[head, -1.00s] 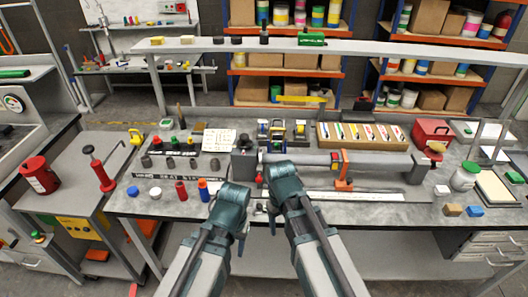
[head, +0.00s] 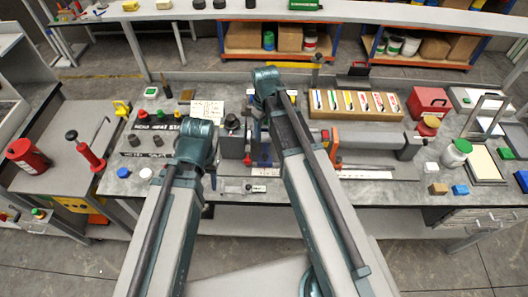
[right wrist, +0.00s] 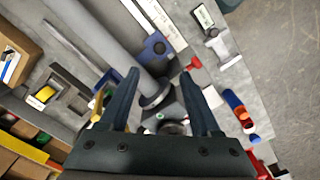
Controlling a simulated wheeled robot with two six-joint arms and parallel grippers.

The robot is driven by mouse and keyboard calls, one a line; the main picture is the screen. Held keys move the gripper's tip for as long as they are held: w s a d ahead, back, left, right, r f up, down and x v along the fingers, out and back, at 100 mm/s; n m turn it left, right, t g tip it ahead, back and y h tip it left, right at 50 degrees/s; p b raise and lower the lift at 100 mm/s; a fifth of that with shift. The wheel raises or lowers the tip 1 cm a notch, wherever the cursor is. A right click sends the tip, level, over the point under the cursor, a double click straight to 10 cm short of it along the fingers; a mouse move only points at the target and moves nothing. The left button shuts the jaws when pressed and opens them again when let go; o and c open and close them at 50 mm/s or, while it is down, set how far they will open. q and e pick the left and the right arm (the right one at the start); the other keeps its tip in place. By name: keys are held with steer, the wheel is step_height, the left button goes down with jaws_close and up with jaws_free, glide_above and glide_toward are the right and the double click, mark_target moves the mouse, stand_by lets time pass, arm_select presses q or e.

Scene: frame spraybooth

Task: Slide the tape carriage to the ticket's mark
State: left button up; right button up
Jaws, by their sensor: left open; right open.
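A grey tube (head: 375,137) lies in a bench fixture with a white ruler strip (head: 366,174) along its front. An orange bracket (head: 334,142) sits at the tube. A blue block with a dark round knob (right wrist: 155,47) sits beside the strip, and it shows partly behind my right arm (head: 265,155). I cannot tell which is the tape carriage. A white printed sheet (head: 207,108), perhaps the ticket, lies behind; its text is unreadable. My right gripper (right wrist: 160,75) is open and empty above the tube's left end. My left gripper (head: 207,166) is open left of the fixture, its fingers largely hidden.
A red box (head: 428,102) and a white jar (head: 456,152) stand at right. A red hand pump (head: 88,150) stands on the left cart.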

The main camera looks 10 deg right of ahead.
mark_target(265, 156)
step_height(265, 156, down, 14)
steer(key=b, duration=1.3)
steer(key=shift+r, duration=0.25)
steer(key=shift+r, duration=0.1)
jaws_close()
stand_by(0.4)
